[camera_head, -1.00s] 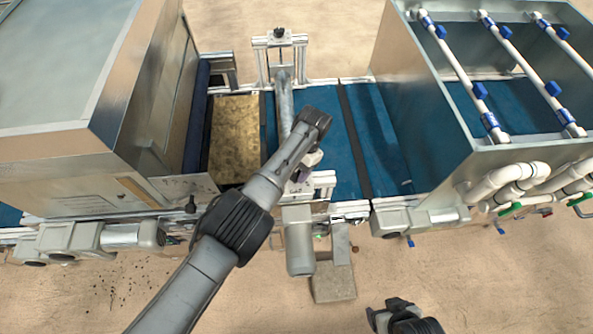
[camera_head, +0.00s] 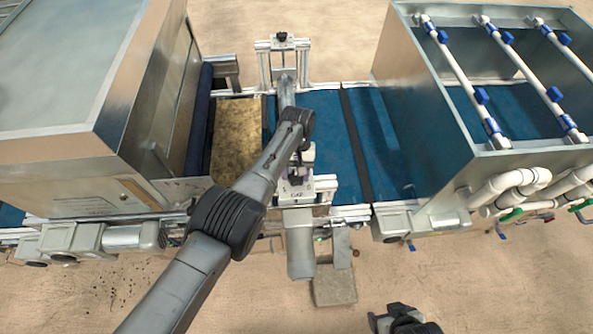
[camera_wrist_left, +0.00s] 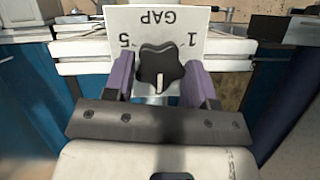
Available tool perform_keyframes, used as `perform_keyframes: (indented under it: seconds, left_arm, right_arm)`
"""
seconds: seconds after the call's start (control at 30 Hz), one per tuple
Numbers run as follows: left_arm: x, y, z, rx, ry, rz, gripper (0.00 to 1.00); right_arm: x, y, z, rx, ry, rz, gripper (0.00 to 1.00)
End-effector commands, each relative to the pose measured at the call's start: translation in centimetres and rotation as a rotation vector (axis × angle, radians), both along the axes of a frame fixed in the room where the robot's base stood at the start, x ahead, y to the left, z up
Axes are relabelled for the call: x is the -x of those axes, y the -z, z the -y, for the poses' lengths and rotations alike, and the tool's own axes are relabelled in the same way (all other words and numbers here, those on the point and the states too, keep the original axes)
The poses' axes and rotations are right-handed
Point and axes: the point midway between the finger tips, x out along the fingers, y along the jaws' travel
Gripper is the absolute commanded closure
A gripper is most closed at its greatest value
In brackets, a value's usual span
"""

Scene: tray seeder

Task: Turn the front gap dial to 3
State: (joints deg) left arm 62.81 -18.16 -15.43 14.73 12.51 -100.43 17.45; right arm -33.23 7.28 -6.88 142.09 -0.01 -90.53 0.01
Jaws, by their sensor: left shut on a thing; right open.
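The front gap dial (camera_wrist_left: 158,62) is a black lobed knob in front of a white plate (camera_wrist_left: 190,18) marked GAP, with 5 and 1, all upside down in the left wrist view. A white pointer mark on the knob points down in that view. My left gripper (camera_wrist_left: 160,78) has its purple fingers on both sides of the knob and is shut on it. In the head view this gripper (camera_head: 299,172) is over the front end of the roller bridge, and the dial is hidden there. My right gripper (camera_head: 398,320) is at the bottom edge, away from the machine, open and only partly visible.
A second black knob (camera_head: 281,37) tops the rear frame. A large metal housing (camera_head: 90,110) stands left and an open metal box with white pipes (camera_head: 430,110) right. The blue belt (camera_head: 325,110) runs between. Grey motors line the front edge.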

Motion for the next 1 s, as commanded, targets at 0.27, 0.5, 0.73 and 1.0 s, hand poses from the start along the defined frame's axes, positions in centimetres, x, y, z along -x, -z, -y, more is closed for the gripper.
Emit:
perform_keyframes:
  seconds: [0.27, 0.5, 0.73, 1.0]
  left_arm:
    - [-0.03, -0.12, 0.02, 0.002, -0.032, 0.0, 0.73]
    - [-0.03, -0.12, 0.03, 0.002, -0.033, 0.001, 0.73]
    - [-0.03, -0.1, 0.02, 0.001, -0.032, 0.001, 0.37]
    - [-0.02, -0.04, 0.0, 0.001, -0.033, 0.0, 0.23]
  right_arm:
    - [0.0, -0.17, -0.08, -0.002, 0.001, 0.0, 0.24]
    - [-0.01, -0.16, -0.24, -0.008, 0.006, 0.0, 0.24]
    - [-0.01, -0.16, -0.31, -0.011, 0.007, -0.001, 0.24]
    - [0.0, -0.15, -0.29, -0.01, 0.006, -0.001, 0.24]
